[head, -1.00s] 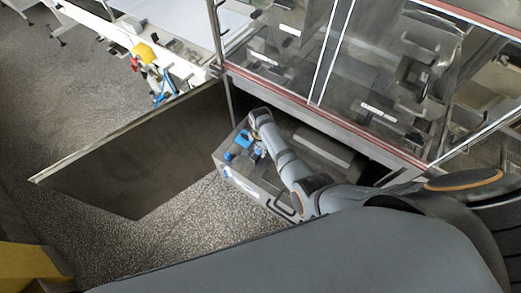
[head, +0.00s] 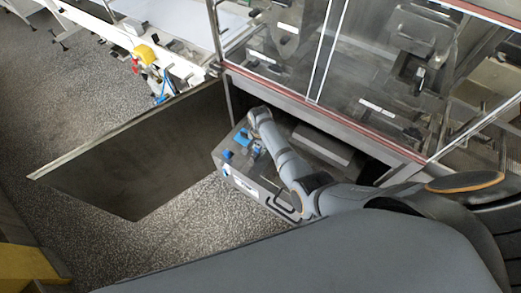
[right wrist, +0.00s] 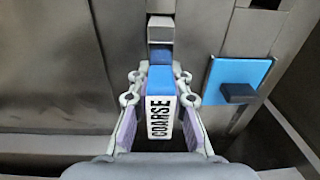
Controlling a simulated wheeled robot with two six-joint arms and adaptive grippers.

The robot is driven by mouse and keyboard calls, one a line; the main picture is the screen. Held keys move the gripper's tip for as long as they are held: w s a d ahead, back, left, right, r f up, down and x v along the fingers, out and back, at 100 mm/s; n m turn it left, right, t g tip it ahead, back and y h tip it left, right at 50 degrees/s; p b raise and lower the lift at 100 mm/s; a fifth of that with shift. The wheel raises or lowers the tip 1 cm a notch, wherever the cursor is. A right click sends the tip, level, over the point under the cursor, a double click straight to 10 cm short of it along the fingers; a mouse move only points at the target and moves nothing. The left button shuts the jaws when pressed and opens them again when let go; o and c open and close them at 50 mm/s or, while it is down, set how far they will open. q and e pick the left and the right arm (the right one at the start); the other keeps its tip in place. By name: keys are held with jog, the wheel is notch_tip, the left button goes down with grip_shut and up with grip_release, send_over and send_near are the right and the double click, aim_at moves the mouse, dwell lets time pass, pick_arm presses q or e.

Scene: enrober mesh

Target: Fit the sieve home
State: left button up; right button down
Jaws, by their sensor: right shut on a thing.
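I take this handle to be the sieve's; the rest of the sieve cannot be made out. The handle's blue end points at a blue and grey block (right wrist: 160,40) on the metal. In the head view my right gripper (head: 254,153) is small, over the grey metal box (head: 232,180) under the glazed machine. Whether the sieve is fully seated cannot be told. My left gripper is not in view.
A blue plate with a dark knob (right wrist: 237,72) is right of the handle. A large open dark panel (head: 130,150) stands left of the box. The glazed machine front (head: 375,75) rises above it. Speckled floor (head: 185,215) is clear between panel and box.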

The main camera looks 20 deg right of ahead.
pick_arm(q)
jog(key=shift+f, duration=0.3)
pick_arm(e)
jog(key=shift+s+a+f, duration=0.15)
jog(key=shift+s+f, duration=0.7)
jog(key=shift+f, duration=0.3)
jog(key=c, duration=1.4)
grip_release()
jog(key=shift+o, duration=1.1)
jog(key=shift+w+f+g, duration=0.4)
jog(key=shift+w+f, duration=0.2)
jog(key=shift+w, duration=0.35)
jog(key=shift+r, duration=0.15)
jog(key=shift+s+r, duration=0.2)
jog(key=shift+r, duration=0.4)
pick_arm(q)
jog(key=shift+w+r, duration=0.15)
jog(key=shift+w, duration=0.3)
pick_arm(e)
notch_tip(320, 180, up, 7)
jog(key=shift+f, duration=0.1)
